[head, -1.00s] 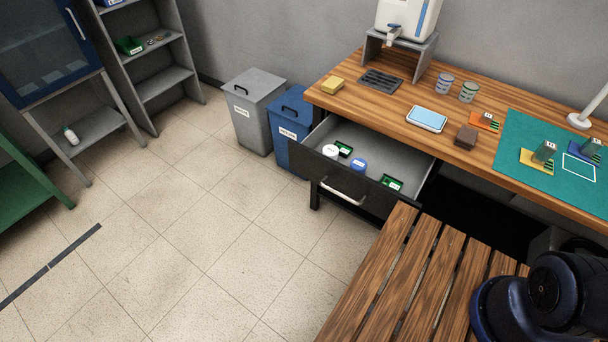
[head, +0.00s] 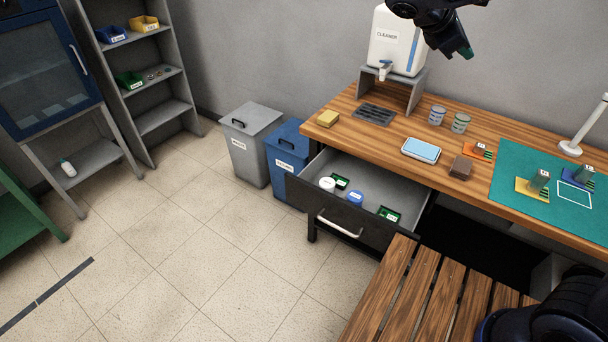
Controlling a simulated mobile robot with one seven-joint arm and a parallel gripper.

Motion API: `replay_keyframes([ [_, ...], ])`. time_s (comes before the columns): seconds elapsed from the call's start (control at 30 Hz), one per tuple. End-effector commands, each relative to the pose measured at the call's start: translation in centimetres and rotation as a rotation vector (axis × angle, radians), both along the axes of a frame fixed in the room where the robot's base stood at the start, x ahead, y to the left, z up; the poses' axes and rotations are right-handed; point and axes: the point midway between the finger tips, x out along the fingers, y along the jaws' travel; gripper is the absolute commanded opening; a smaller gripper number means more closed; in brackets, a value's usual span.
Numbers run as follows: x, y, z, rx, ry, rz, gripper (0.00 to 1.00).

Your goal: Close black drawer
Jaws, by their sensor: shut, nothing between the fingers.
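The black drawer (head: 336,218) under the wooden workbench is pulled well out. Its front carries a light bar handle (head: 339,227). Inside lie a white round container, a blue round container and two green trays with small parts. My gripper (head: 464,52) is at the top of the head view, high beside the cleaner dispenser and far above the drawer. It is shut, with nothing seen in it, and touches nothing that I can see.
A grey bin (head: 250,142) and a blue bin (head: 287,157) stand left of the drawer. A slatted wooden surface (head: 412,296) lies close to the drawer's right front. The tiled floor (head: 210,270) in front is clear. Cups, a sponge and a cleaner dispenser (head: 398,40) stand on the bench.

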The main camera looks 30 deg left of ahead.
Motion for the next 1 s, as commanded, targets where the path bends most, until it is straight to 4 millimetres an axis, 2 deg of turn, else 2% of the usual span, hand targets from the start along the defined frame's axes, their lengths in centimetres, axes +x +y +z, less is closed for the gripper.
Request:
replay_keyframes([
  [0.03,-0.9,2.3,-0.2,-0.042,-0.009,0.053,0.0],
  [0.1,-2.1,5.1,-0.2,-0.098,-0.027,0.122,0.0],
  [0.27,-5.6,11.3,-0.6,-0.226,-0.078,0.269,0.0],
  [0.37,-8.4,15.2,-0.8,-0.3,-0.117,0.359,0.0],
  [0.47,-11.7,18.8,-1.2,-0.372,-0.161,0.444,0.0],
  [0.6,-17.0,23.6,-1.8,-0.468,-0.232,0.56,0.0],
  [0.8,-23.9,28.2,-2.8,-0.568,-0.323,0.679,0.0],
  [1.0,-29.6,31.0,-3.6,-0.634,-0.398,0.76,0.0],
])
